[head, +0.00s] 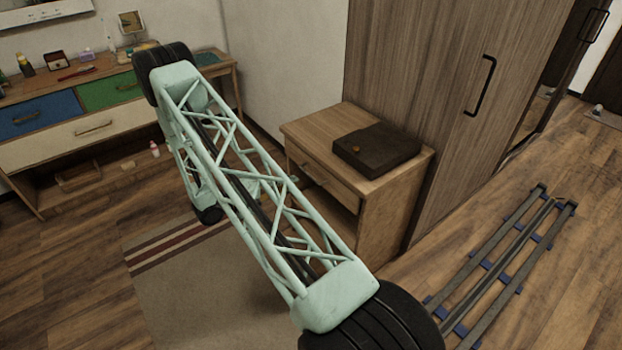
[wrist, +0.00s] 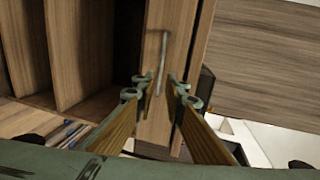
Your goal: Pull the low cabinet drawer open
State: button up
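The low cabinet (head: 295,128) is light wood and stands against the tall wardrobe in the head view. Its drawer front (head: 333,184) looks flush, with a small bar handle (head: 306,167) beside my arm, which covers part of the cabinet. In the wrist view the drawer front (wrist: 181,30) appears turned on its side, with the thin metal handle (wrist: 163,55) running up and down. My gripper (wrist: 160,88) is open and empty, its two fingertips on either side of the handle's lower end. I cannot tell whether they touch it. My gripper is mostly hidden in the head view.
A dark flat box (head: 376,150) lies on the cabinet top. The tall wardrobe (head: 430,90) stands right behind it. A desk with coloured drawers (head: 40,115) is at the left. A striped rug (head: 190,290) covers the floor in front. Floor rails (head: 505,262) lie at the right.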

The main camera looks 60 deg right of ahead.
aim_at(311, 176)
jog(key=shift+b+x, duration=1.05)
jog(key=shift+x, duration=4.05)
jog(key=shift+c, duration=0.7)
grip_shut()
